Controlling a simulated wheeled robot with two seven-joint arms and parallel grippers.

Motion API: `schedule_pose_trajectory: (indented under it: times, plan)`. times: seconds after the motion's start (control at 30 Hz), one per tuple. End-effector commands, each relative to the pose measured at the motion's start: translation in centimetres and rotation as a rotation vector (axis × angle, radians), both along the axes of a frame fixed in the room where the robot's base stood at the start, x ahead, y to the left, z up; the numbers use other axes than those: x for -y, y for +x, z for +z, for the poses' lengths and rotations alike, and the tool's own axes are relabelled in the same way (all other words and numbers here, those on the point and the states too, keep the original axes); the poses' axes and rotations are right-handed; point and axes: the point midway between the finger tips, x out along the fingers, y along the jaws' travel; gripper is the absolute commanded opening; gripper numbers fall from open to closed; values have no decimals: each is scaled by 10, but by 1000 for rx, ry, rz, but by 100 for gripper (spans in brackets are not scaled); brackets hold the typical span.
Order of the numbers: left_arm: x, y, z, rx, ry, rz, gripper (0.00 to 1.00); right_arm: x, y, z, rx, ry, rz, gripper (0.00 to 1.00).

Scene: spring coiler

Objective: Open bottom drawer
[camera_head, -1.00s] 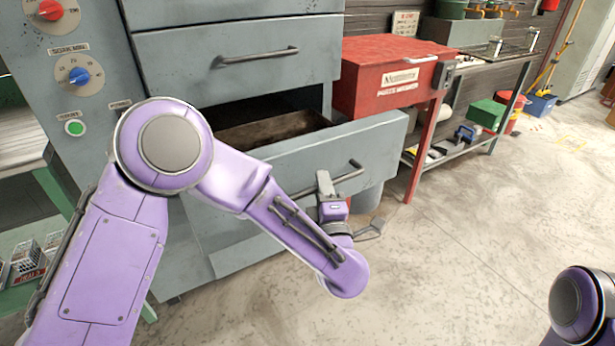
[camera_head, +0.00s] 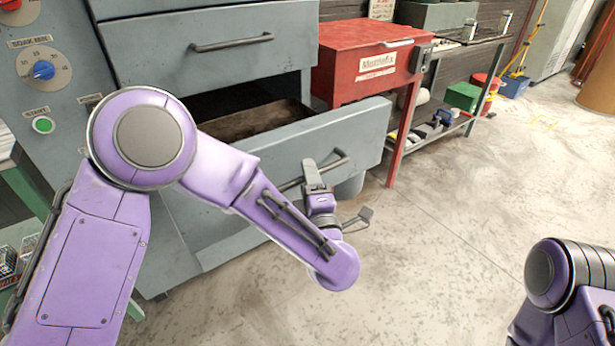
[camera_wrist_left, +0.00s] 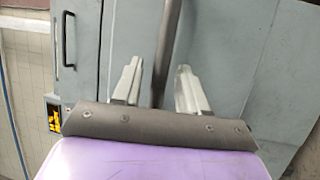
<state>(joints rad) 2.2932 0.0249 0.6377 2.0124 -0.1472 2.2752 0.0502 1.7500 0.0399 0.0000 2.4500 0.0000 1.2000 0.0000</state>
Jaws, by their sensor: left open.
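The bottom drawer (camera_head: 362,130) of the grey cabinet is partly pulled out, and its dark, brownish inside shows behind the front. Its bar handle (camera_head: 341,160) is on the drawer front, partly hidden by my left gripper. My left gripper (camera_head: 314,178) is at this handle, with my purple arm reaching across the front of the cabinet. In the left wrist view my left gripper (camera_wrist_left: 160,85) is open, and the handle bar (camera_wrist_left: 168,45) runs between its two fingers with visible gaps. My right arm shows at the lower right edge, but its gripper is out of frame.
A closed upper drawer (camera_head: 215,55) with its own handle is above. A red box (camera_head: 365,65) on red legs stands close to the right of the open drawer. A shelf table with a green box (camera_head: 462,96) is farther right. The concrete floor (camera_head: 440,210) in front is clear.

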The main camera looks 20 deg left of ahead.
Motion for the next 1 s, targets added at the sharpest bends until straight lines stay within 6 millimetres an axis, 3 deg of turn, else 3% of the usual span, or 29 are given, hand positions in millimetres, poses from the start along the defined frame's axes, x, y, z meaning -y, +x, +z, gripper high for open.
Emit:
schedule_pose_trajectory:
  times: [0.3, 0.47, 1.0]
  plan:
    - [32, -61, -12, 0, 4, -7, 42, 0, 0, -1, 0, 0, 0, 43]
    - [42, -83, -17, 0, 3, -3, 42, 0, 0, -1, 0, 0, 0, 43]
    - [45, -89, -18, -2, 2, -2, 42, 0, 0, -1, 0, 0, 0, 43]
